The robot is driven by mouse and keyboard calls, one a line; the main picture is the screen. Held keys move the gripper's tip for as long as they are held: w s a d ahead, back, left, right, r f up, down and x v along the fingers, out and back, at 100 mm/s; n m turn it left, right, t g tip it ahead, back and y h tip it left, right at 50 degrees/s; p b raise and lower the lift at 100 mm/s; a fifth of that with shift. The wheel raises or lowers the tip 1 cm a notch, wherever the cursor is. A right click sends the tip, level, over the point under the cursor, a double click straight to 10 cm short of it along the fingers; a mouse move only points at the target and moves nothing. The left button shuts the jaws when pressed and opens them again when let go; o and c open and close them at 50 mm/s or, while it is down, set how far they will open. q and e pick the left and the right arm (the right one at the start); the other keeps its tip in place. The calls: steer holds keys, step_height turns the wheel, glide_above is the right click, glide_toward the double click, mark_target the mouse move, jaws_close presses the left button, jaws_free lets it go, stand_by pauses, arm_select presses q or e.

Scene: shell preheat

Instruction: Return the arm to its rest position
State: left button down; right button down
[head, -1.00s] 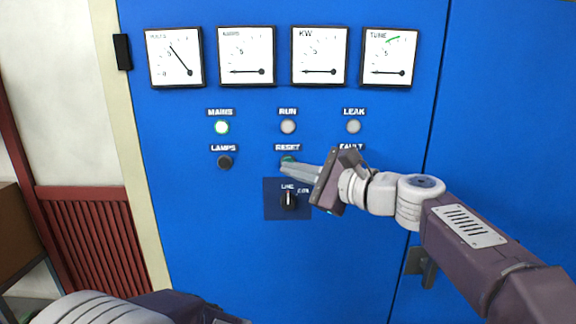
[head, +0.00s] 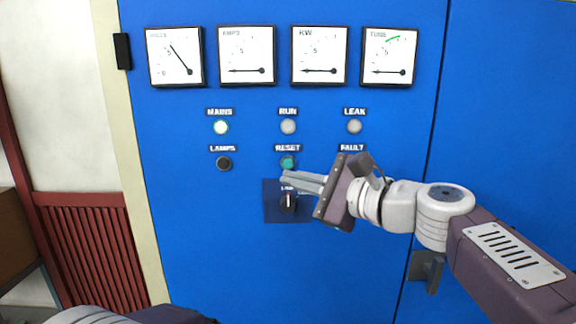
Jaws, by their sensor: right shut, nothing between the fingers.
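My right gripper (head: 287,178) is shut and empty. It is in front of the blue cabinet panel (head: 215,240), its tips just below the green RESET button (head: 288,162) and just above the black selector knob (head: 288,203). The RESET button is now in plain sight. The right wrist covers the area under the FAULT label (head: 352,148). My left arm shows only as a grey and dark link at the bottom left edge; its gripper is out of the picture.
Several dial gauges run along the top; the left one (head: 175,57) reads up-scale, the others low. The MAINS lamp (head: 221,127) glows; the RUN (head: 288,126) and LEAK (head: 354,126) lamps look unlit. A cabinet handle (head: 427,268) sits below my right forearm.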

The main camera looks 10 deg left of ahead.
steer(key=w+d+f+h+b, duration=0.1)
steer(key=d+f+h+b, duration=0.3)
steer(key=f, duration=0.7)
steer(key=d+f+g+h+b, duration=0.15)
steer(key=d+f, duration=0.35)
steer(key=f, duration=0.7)
steer(key=w+d+f+h+b, duration=0.1)
steer(key=d+f+h+b, duration=0.3)
steer(key=f, duration=0.7)
steer(key=s+d+f+n+g+h, duration=0.2)
steer(key=s+d+f+n, duration=0.4)
steer(key=f, duration=0.5)
steer(key=s+d+f+n+g+h+b, duration=0.1)
steer(key=s+d+f+n+g+h, duration=0.2)
steer(key=s+d+f+n, duration=0.4)
steer(key=s+d+f, duration=0.3)
steer(key=s+f, duration=0.2)
steer(key=shift+s+d+f+n, duration=0.2)
steer(key=shift+d+f+n, duration=0.1)
steer(key=shift+d, duration=0.05)
steer(key=shift+h, duration=0.25)
